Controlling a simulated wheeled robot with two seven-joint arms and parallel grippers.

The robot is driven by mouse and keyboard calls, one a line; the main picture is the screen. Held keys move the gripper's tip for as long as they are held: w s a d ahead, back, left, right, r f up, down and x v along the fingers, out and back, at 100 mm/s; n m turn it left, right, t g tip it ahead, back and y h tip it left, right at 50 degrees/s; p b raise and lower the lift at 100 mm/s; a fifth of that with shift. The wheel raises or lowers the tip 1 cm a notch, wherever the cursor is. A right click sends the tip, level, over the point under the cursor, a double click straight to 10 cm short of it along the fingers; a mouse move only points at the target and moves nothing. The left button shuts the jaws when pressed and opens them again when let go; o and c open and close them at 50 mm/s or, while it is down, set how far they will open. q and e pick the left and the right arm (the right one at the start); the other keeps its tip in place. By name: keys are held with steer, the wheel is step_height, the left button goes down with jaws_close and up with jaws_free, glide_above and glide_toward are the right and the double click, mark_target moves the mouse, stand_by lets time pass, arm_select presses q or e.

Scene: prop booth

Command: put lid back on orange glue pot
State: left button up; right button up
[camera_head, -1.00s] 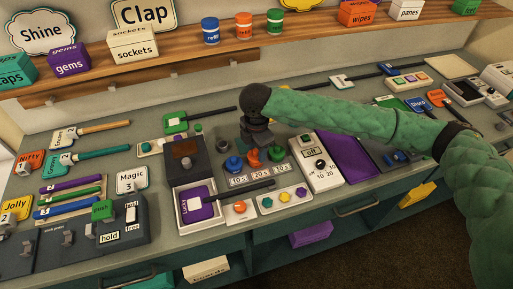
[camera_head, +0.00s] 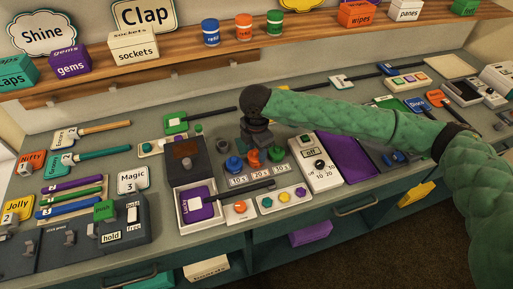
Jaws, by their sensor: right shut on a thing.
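A small orange pot (camera_head: 252,158) stands in a row on the bench between a blue pot (camera_head: 234,164) and a green pot (camera_head: 275,153), with time labels in front of them. My right gripper (camera_head: 257,142) points down just above and behind the orange pot. Its jaws are small and dark here. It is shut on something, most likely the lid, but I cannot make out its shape. The gripper's body partly hides the orange pot's top, and I cannot tell whether they touch. My left gripper is not in view.
A white timer box (camera_head: 316,164) stands right of the pots, and a dark box (camera_head: 185,160) stands to the left. A white tray (camera_head: 184,218) with a purple-headed brush is in front. Refill jars (camera_head: 243,27) stand on the wooden shelf behind.

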steer(key=shift+f+p, duration=0.2)
steer(key=shift+p, duration=1)
stand_by(1.8)
stand_by(0.3)
steer(key=o, duration=1)
steer(key=shift+o, duration=0.5)
steer(key=o, duration=0.4)
steer(key=shift+r+p, duration=3.15)
steer(key=shift+r, duration=0.35)
